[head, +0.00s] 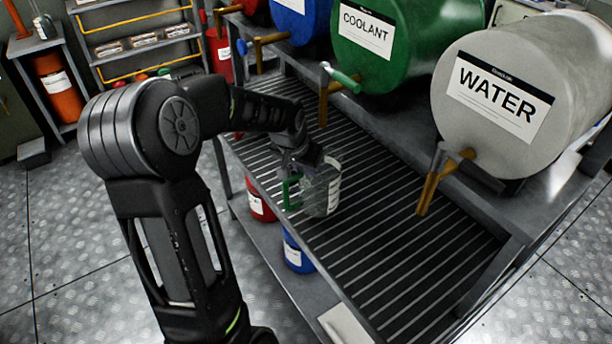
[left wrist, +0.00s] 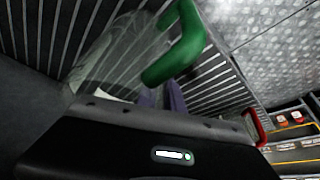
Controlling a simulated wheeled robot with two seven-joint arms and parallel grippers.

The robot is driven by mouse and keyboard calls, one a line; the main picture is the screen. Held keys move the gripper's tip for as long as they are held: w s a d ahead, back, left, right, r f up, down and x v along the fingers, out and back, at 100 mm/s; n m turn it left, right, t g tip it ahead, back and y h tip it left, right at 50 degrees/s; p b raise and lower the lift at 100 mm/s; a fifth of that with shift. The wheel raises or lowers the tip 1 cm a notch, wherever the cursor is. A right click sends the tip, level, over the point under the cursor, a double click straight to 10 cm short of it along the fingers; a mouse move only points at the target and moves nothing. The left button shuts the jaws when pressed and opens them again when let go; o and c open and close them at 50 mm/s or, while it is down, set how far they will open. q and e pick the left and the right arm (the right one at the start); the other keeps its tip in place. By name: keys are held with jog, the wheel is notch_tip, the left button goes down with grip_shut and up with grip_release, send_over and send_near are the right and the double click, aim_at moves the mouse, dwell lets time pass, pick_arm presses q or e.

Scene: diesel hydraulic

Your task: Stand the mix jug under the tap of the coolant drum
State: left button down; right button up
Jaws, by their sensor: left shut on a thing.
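The mix jug (head: 322,192) is clear, with a green handle (head: 291,193), and looks roughly upright over the slatted rack. I cannot tell whether its base touches the slats. My left gripper (head: 304,172) is shut on the jug at its handle side. In the left wrist view the jug (left wrist: 115,58) and its green handle lie just beyond my fingers (left wrist: 166,98). The green coolant drum (head: 390,55) lies behind. Its tap (head: 324,100), with a green lever, hangs over the back of the rack; the jug is nearer me than the tap. My right gripper is out of view.
The grey water drum (head: 535,85), with its own tap (head: 432,180), is to the right. A blue drum (head: 300,18) is left of the coolant drum. The slatted rack (head: 400,240) is clear right of the jug. Red and blue containers (head: 297,255) stand below.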

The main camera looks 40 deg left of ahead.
pick_arm(q)
jog(key=shift+w, duration=0.3)
jog(key=shift+f, duration=1.75)
jog(key=shift+f, duration=0.1)
jog(key=c, duration=1.5)
grip_release()
